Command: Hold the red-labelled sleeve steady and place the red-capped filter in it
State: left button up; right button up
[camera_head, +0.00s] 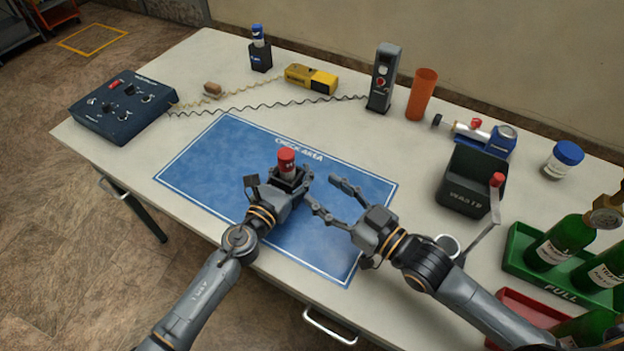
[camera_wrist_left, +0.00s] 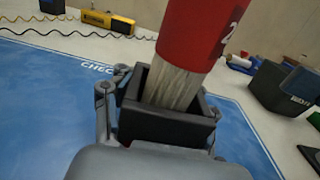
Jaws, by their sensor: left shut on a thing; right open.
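The dark, square, open-topped sleeve (camera_wrist_left: 165,126) is between the fingers of my left gripper (camera_head: 282,184), which is shut on it over the blue mat. The sleeve's red label is mostly hidden. The red-capped filter (camera_head: 287,158) stands in the sleeve's mouth; in the left wrist view its red cap (camera_wrist_left: 200,28) is above the rim and its pale ribbed body (camera_wrist_left: 172,86) goes down inside, leaning a little. How deep it sits is hidden. My right gripper (camera_head: 322,191) is open and empty, just right of the sleeve, its fingers pointing toward it.
A dark control box (camera_head: 122,108) is at the left. A blue-capped filter in a black sleeve (camera_head: 260,57), a yellow device (camera_head: 311,78) and an orange cylinder (camera_head: 421,94) stand behind. A waste bin (camera_head: 466,190) and green bottles (camera_head: 560,243) are right. The mat (camera_head: 205,170) is otherwise clear.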

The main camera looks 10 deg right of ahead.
dwell(0.4)
pick_arm(q)
jog(key=o, duration=1.5)
jog(key=shift+c, duration=0.2)
